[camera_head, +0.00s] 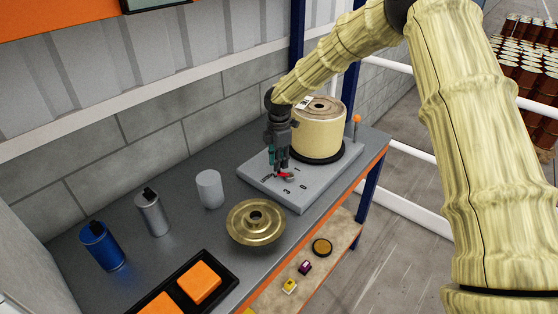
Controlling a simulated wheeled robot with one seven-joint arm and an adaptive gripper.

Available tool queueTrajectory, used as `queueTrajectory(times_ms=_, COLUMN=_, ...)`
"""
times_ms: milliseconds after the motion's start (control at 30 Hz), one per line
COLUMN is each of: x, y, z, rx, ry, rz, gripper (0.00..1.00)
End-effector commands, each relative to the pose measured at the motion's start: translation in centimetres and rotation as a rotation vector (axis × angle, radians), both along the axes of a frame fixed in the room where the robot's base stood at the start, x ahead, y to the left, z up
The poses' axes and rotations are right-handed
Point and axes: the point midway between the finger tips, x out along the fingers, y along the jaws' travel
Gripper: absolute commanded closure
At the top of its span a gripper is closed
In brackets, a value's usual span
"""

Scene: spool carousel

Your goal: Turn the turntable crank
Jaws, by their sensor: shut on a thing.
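The turntable is a grey base plate (303,197) on the workbench, with a large cream spool (318,130) upright on a dark disc at its back. The crank (285,175) shows as a small red part near the front left of the plate, by some dark markings. My gripper (280,168) points down at the crank, left of the spool. Its fingers are shut around the crank's handle, which they mostly hide.
A brass flanged disc (243,226), a white cylinder (209,189), a silver bottle (152,212) and a blue bottle (101,246) stand to the left. A black tray (222,297) holds orange blocks. A thin post with an orange knob (357,119) rises at the plate's far right corner.

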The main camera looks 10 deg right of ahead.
Motion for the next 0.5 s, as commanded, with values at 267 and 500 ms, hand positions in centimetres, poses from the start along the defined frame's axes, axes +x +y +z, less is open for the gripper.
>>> queueTrajectory(times_ms=267, x=-0.1, y=0.0, z=-0.15, rx=-0.001, ry=0.003, rz=-0.001, gripper=0.59)
queueTrajectory(times_ms=500, x=-0.05, y=-0.01, z=-0.08, rx=0.0, ry=0.001, rz=-0.001, gripper=0.56)
